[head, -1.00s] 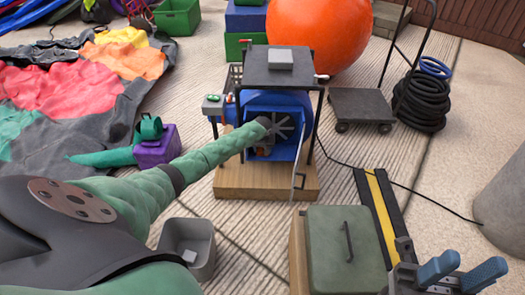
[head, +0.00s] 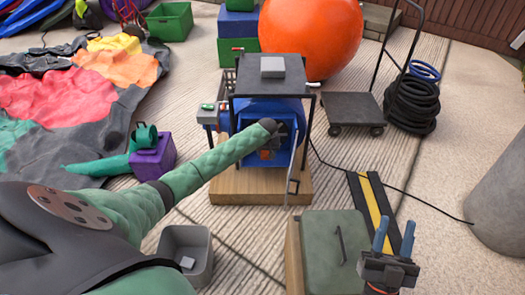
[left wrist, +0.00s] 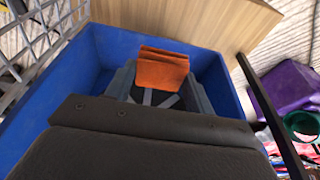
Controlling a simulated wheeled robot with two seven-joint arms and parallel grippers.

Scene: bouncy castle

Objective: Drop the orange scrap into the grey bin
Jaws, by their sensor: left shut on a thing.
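The orange scrap (left wrist: 162,72) is a folded piece of cloth in the left wrist view, between my left gripper's (left wrist: 160,93) grey fingers, which are shut on it. They are inside the open blue housing (left wrist: 222,75) of the blower. In the head view my left gripper (head: 270,148) is at the housing's front opening, mostly hidden by its own wrist; the scrap is hard to make out there. The grey bin (head: 186,238) stands on the ground left of and nearer than the blower, with a small pale block inside. My right gripper (head: 394,240) is open and empty, low at right.
The blower stands on a wooden base (head: 255,185) under a dark top plate (head: 285,85). A grey-green case (head: 330,250) is right of the bin. A purple block (head: 152,160) lies left. A cable crosses the ground at right. Paving between bin and blower is clear.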

